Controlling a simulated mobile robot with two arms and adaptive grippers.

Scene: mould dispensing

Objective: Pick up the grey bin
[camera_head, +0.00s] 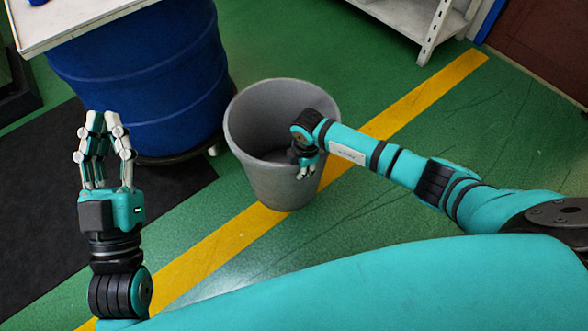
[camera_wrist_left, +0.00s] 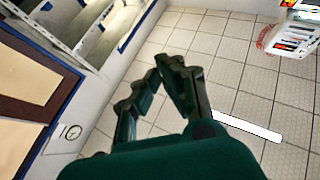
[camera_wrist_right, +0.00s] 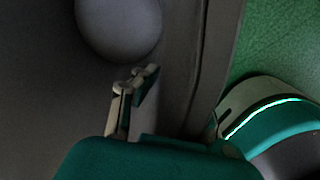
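The grey bin (camera_head: 262,165) stands upright on the green floor in the head view, partly across the yellow line. My right arm reaches over it from the right. My right gripper (camera_head: 307,171) is at the bin's near right rim, pointing down. The right wrist view shows one finger (camera_wrist_right: 130,98) close against the grey bin wall (camera_wrist_right: 180,70). The other finger is hidden, so I cannot tell whether the gripper is closed on the wall. My left gripper (camera_head: 104,118) is raised at the left, away from the bin, empty, with a gap between its fingers.
A blue barrel (camera_head: 150,90) stands just left of the bin, under a white tabletop (camera_head: 75,22). A black mat (camera_head: 45,190) lies at the left. A white shelf (camera_head: 425,20) stands at the back right. The floor between bin and shelf is clear.

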